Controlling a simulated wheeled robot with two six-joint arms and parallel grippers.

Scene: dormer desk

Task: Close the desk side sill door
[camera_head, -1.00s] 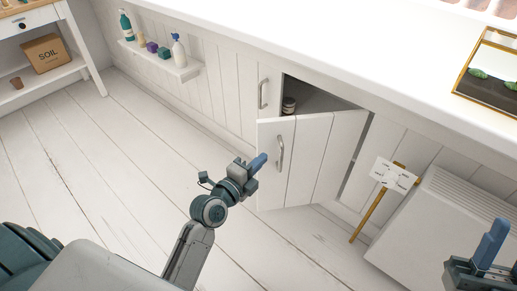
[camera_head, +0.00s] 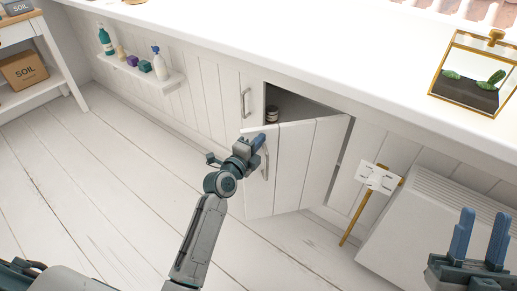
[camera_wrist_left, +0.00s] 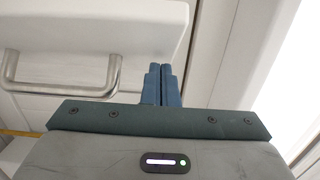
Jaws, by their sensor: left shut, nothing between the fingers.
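The white sill door (camera_head: 300,160) under the sill stands ajar, swung out from the cabinet, with a dark gap above it and a small jar (camera_head: 271,114) inside. A metal handle (camera_head: 266,158) is on its free edge side; a handle also shows at left in the left wrist view (camera_wrist_left: 62,88). My left gripper (camera_head: 257,143) is shut and empty, at the door's upper left corner by the handle. I cannot tell whether it touches the door. In the left wrist view its fingers (camera_wrist_left: 160,84) are together. My right gripper (camera_head: 480,237) is open and empty at lower right.
The white sill (camera_head: 350,75) runs above the door, with a glass terrarium (camera_head: 476,75) on it. A sign on a stick (camera_head: 380,179) and a radiator (camera_head: 430,225) stand right of the door. A wall shelf (camera_head: 140,70) with bottles is at left. The floor (camera_head: 110,190) is clear.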

